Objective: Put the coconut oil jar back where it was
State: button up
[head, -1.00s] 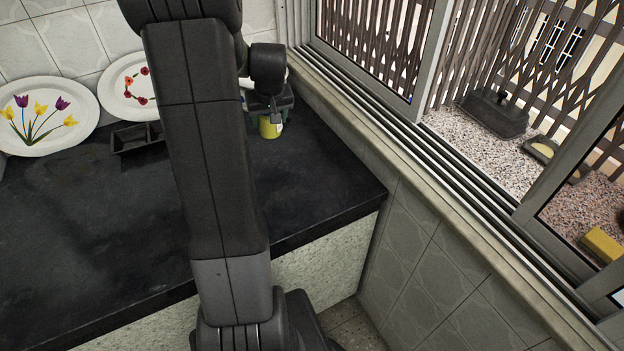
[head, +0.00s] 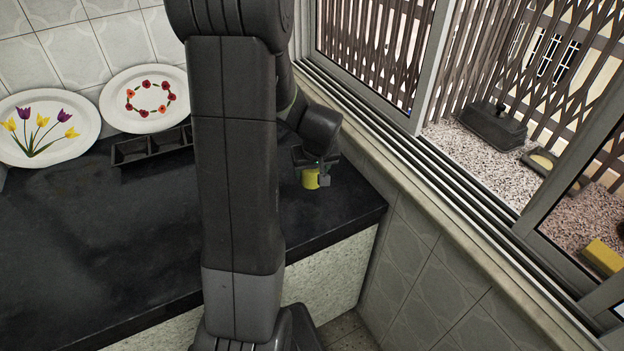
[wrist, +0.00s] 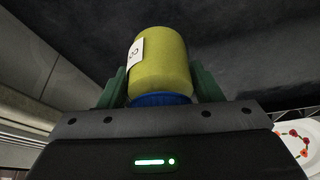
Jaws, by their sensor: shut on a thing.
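The coconut oil jar is a yellow jar (head: 310,179) with a pale label and a blue lid. In the head view it is at the right end of the dark counter, below my gripper (head: 318,166). In the wrist view the jar (wrist: 163,62) is between the green fingers of my gripper (wrist: 160,88), with its blue lid toward the palm. My gripper is shut on it. I cannot tell whether the jar's base touches the counter. My arm hides the middle of the counter in the head view.
A dark divided tray (head: 133,152) lies at the back of the counter (head: 110,235). Behind it lean a tulip plate (head: 45,150) and a red-flower plate (head: 150,118). The window sill (head: 375,150) borders the counter's right side. The counter's left front is clear.

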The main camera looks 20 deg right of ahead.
aim_at(312, 179)
jog(key=shift+f, duration=1.85)
jog(key=shift+f, duration=0.15)
jog(key=o, duration=1.4)
jog(key=shift+c, duration=0.2)
jog(key=shift+s+r, duration=0.1)
jog(key=shift+r, duration=0.45)
jog(key=v, duration=1.1)
jog(key=shift+s+a, duration=0.1)
jog(key=shift+s, duration=0.05)
jog(key=o, duration=0.4)
